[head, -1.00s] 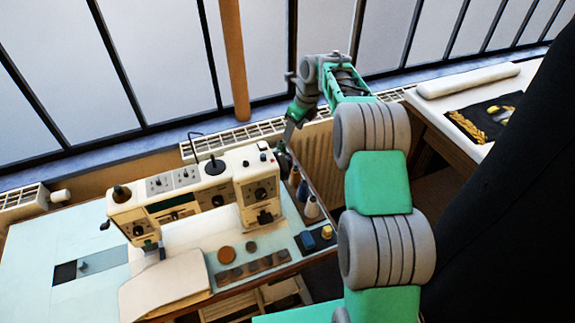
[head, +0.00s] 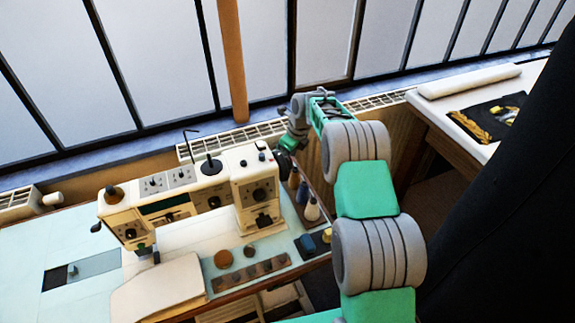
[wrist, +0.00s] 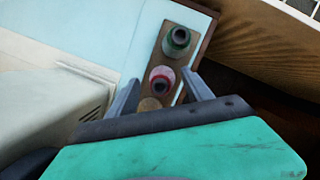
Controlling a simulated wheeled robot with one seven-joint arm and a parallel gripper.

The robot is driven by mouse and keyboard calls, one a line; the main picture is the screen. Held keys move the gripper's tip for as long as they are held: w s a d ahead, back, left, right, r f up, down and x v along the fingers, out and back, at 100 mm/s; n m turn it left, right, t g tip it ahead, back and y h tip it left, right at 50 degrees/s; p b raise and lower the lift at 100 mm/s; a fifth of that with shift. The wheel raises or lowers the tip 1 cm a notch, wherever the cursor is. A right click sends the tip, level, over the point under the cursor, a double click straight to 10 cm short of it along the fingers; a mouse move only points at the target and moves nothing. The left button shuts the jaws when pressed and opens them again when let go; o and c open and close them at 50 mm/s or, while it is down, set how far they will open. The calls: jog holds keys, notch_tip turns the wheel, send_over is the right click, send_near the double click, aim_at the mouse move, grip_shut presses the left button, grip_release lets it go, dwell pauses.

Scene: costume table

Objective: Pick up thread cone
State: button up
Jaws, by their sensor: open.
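Thread cones stand upright in a row on a wooden strip (wrist: 146,78) beside the sewing machine. In the wrist view I see a green-topped cone (wrist: 177,40), a pale cone with a red top (wrist: 161,79), and a tan round piece (wrist: 150,104) partly hidden by my gripper. The head view shows a white cone (head: 312,210), a dark bluish cone (head: 302,193) and a brownish one (head: 294,178). My gripper (wrist: 162,92) is open above the row, its fingers on either side of the red-topped and tan pieces. I cannot tell whether it touches any cone.
The cream sewing machine (head: 208,195) stands close on the left of the row. A blue block and a yellow piece (head: 327,236) sit at the table's near right corner. A radiator and window sill lie behind. A second table (head: 475,85) with a white roll stands at right.

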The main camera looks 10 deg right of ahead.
jog(key=shift+c, duration=0.5)
jog(key=shift+r, duration=0.1)
grip_shut()
